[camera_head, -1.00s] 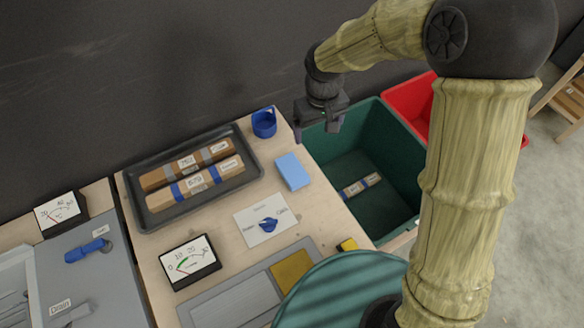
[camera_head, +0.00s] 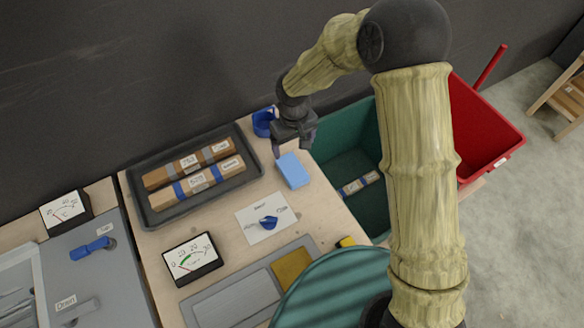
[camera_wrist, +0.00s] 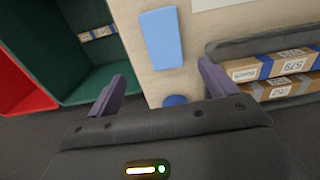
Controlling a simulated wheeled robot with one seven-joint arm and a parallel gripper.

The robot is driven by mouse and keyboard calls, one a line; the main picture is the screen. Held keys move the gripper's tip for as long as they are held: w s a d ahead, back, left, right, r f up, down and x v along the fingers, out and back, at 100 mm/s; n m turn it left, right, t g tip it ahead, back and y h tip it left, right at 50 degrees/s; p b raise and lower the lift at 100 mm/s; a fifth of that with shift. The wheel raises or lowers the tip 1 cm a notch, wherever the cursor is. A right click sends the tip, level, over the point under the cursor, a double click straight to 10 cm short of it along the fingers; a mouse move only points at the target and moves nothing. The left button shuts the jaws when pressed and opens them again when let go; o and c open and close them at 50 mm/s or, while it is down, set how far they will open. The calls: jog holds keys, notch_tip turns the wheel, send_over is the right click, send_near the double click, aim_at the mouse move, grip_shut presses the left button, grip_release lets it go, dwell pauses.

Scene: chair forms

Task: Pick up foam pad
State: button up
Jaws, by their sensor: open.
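The foam pad is a light blue rectangular block (camera_head: 293,170) lying flat on the wooden table, near its right edge. In the wrist view the foam pad (camera_wrist: 161,38) lies beyond the fingertips, between their lines. My gripper (camera_head: 292,152) is open and empty, above the table's far right part, just behind the pad in the head view. In the wrist view its two purple fingers (camera_wrist: 163,82) stand wide apart and do not touch the pad.
A blue cup-like holder (camera_head: 263,122) stands at the table's back corner by my gripper. A dark tray (camera_head: 146,213) with two wrapped packages is to the left. A green bin (camera_head: 340,140) and a red bin (camera_head: 490,120) are to the right.

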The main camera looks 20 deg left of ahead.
jog(key=p, duration=0.1)
send_over(292, 168)
jog(key=f, duration=0.5)
jog(key=shift+w+d+f, duration=0.1)
jog(key=shift+w+f, duration=0.2)
jog(key=shift+w, duration=0.05)
jog(key=f+p, duration=0.1)
jog(key=f, duration=0.2)
jog(key=f+p, duration=0.1)
jog(key=shift+s+f+p, duration=0.15)
jog(key=shift+s+p, duration=0.15)
jog(key=shift+s, duration=0.1)
jog(key=shift+f, duration=0.4)
jog(key=shift+c, duration=0.5)
jog(key=c, duration=1.1)
jog(key=shift+o, duration=0.2)
jog(key=shift+r, duration=0.15)
